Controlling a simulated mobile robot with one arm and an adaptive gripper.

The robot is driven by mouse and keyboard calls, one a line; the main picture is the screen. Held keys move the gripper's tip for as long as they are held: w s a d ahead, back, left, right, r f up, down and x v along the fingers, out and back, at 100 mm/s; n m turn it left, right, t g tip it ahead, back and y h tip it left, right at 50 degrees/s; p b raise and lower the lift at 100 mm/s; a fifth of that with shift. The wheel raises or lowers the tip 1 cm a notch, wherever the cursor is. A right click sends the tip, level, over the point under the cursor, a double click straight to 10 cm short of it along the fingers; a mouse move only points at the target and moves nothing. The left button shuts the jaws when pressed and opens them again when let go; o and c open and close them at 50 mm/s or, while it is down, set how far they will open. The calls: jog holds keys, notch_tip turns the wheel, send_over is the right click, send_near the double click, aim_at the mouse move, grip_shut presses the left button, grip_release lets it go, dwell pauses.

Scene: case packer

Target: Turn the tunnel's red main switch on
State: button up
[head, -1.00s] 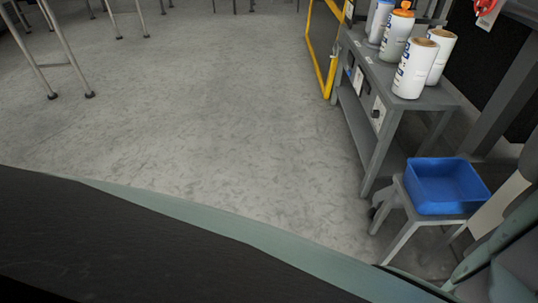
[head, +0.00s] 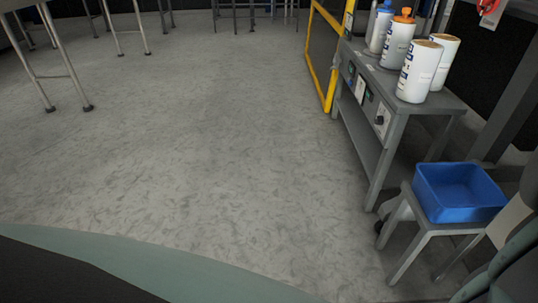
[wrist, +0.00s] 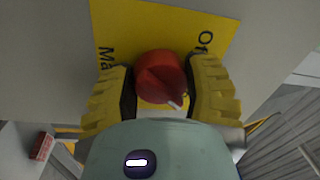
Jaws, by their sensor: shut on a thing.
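The red main switch (wrist: 160,75) is a round red knob on a yellow plate (wrist: 190,25) in the wrist view. The plate carries dark lettering, partly covered: "Ma" at the left and "Of" at the upper right. A small white mark on the knob points to the lower right of the picture. My gripper (wrist: 162,90) has its yellow ribbed fingers on either side of the knob and is shut on it. Neither my gripper nor this knob can be made out in the head view.
In the head view, a grey bench (head: 440,103) bears several white canisters (head: 420,72). A blue bin (head: 460,192) sits on a low grey stand (head: 410,235). A yellow-framed panel (head: 325,50) stands behind. The floor (head: 220,150) at the centre is clear.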

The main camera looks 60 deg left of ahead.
jog(key=shift+f+m+b, duration=0.25)
jog(key=shift+m+b, duration=0.15)
jog(key=shift+m, duration=0.6)
jog(key=o, duration=1.2)
jog(key=shift+r, duration=0.2)
jog(key=shift+s, duration=0.1)
jog(key=v, duration=1.2)
jog(key=shift+a+r, duration=0.1)
jog(key=shift+a, duration=0.05)
